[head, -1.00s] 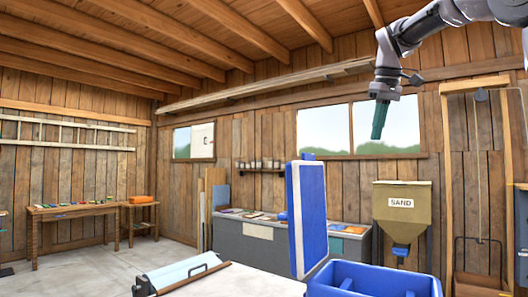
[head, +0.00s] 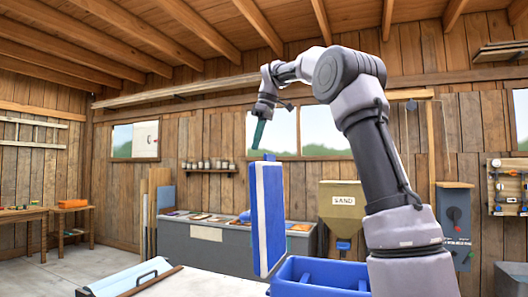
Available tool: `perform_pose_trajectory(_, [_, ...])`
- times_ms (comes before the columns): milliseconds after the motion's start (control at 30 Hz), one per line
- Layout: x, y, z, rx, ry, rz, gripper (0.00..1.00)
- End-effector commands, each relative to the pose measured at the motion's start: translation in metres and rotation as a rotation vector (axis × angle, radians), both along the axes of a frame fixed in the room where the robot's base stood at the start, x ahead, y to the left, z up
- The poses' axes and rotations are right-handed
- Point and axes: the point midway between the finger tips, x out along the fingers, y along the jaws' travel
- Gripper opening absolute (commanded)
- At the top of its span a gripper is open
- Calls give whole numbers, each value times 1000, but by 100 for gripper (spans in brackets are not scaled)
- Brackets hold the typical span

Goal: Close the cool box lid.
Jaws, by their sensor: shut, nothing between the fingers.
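The blue cool box (head: 310,277) stands at the bottom middle of the head view, partly hidden behind my arm, with its lower part cut off by the frame. Its lid (head: 268,215), blue with a white inner panel, stands upright at the box's left side, so the box is open. My gripper (head: 257,136), with dark green fingers pointing down, is shut and empty. It appears above the top edge of the lid in the picture, apart from it.
A pale table top (head: 205,284) lies left of the box, with a light blue glass-like piece with a black handle (head: 130,278). Behind are a grey counter (head: 185,245) and a SAND hopper (head: 342,205). Open floor shows at left.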

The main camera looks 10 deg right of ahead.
Motion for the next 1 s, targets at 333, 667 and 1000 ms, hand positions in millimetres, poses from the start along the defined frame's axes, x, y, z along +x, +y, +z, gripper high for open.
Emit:
perform_pose_trajectory(333, [-10, -15, -31, 1, -3, -5, 0])
perform_pose_trajectory(667, [-17, -26, -31, 0, -1, -1, 0])
perform_pose_trajectory(1000, [-20, -30, -30, 9, -8, -3, 0])
